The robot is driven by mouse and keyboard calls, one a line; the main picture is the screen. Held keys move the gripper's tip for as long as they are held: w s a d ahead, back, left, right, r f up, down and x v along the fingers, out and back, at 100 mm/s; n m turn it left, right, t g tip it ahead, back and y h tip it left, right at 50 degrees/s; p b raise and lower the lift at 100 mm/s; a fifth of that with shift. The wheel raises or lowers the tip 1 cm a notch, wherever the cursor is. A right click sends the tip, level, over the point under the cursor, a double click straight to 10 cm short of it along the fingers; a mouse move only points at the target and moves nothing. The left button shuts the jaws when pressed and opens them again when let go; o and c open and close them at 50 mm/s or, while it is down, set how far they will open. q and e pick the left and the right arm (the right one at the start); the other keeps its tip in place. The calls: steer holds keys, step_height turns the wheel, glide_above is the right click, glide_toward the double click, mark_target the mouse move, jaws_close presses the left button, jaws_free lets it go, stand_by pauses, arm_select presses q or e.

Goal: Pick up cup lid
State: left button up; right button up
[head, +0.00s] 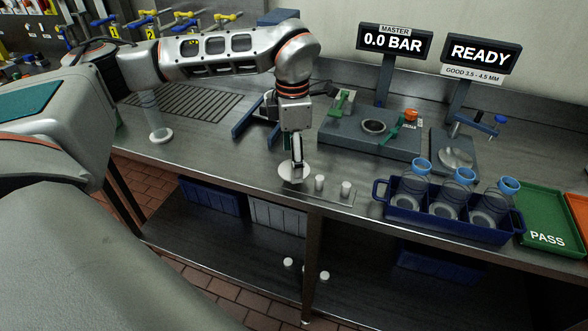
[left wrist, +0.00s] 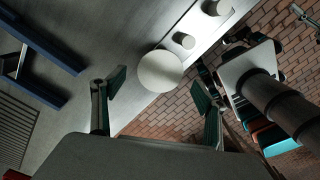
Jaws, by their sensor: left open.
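A white round disc that looks like the cup lid (head: 287,174) is at the bench's front edge, left of two small white cylinders. In the left wrist view the lid (left wrist: 160,70) shows as a full pale circle beyond the fingertips, roughly centred between them. My left gripper (head: 297,165) points down over the lid, and its fingers hide part of it. In the left wrist view the left gripper (left wrist: 157,84) is open with its fingers well apart and nothing between them. I cannot tell whether a fingertip touches the lid. My right gripper is in neither view.
The small white cylinders (head: 319,183) stand on a thin plate close to the lid. A blue crate (head: 448,226) of clear cups with blue tops is to the right, then a green PASS tray (head: 547,237). A gauge fixture (head: 345,134) stands behind. A clear cup (head: 154,113) stands left.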

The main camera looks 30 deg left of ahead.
arm_select(q)
steer(key=shift+f, duration=0.7)
steer(key=shift+f, duration=0.25)
steer(key=c, duration=0.9)
